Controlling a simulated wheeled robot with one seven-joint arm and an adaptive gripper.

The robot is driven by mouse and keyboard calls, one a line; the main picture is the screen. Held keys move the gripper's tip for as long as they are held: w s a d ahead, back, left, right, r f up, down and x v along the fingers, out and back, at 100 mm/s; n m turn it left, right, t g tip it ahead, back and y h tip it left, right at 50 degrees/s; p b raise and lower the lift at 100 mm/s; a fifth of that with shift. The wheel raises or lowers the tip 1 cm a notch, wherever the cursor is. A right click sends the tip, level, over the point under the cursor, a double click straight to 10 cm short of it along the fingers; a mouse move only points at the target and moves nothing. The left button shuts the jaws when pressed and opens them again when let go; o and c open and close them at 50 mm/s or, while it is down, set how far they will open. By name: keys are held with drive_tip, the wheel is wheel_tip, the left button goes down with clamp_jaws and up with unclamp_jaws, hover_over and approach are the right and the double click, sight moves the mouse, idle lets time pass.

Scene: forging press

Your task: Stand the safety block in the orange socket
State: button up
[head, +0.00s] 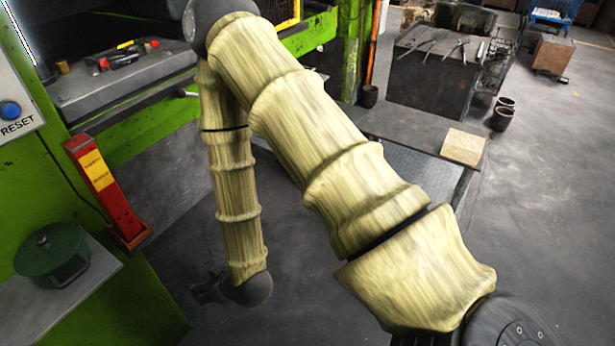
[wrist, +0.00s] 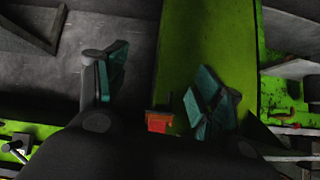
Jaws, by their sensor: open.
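The safety block (head: 98,180) is a red upright bar with a yellow label, beside the green press frame in the head view. Its foot is at the orange socket (head: 134,238), a low rim around its base; it looks upright inside it. My gripper (head: 205,290) is low in the head view, to the right of and below the block, apart from it. In the wrist view my gripper (wrist: 158,88) is open, its teal-padded fingers spread with nothing between them. A small orange-red piece (wrist: 158,122) shows beyond them; I cannot tell whether it is block or socket.
A dark green round pot (head: 52,256) sits on a grey ledge at lower left. A RESET button panel (head: 14,108) is above it. The press bed (head: 120,85) holds tools. A low table (head: 410,131) stands at right. Grey floor lies open around my gripper.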

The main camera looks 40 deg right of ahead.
drive_tip(key=s+d+f+g+h, duration=0.1)
drive_tip(key=s+d+f+g, duration=0.2)
drive_tip(key=s, duration=0.6)
drive_tip(key=s+d+f+m+g+h, duration=0.1)
drive_tip(key=s+d+f+g, duration=0.2)
drive_tip(key=s+f, duration=0.3)
drive_tip(key=s+d+f+m+g+h, duration=0.1)
drive_tip(key=s+d+f+g, duration=0.2)
drive_tip(key=s, duration=0.9)
wheel_tip(320, 180, down, 2)
drive_tip(key=d, duration=0.2)
drive_tip(key=shift+d, duration=0.35)
drive_tip(key=shift+f, duration=0.1)
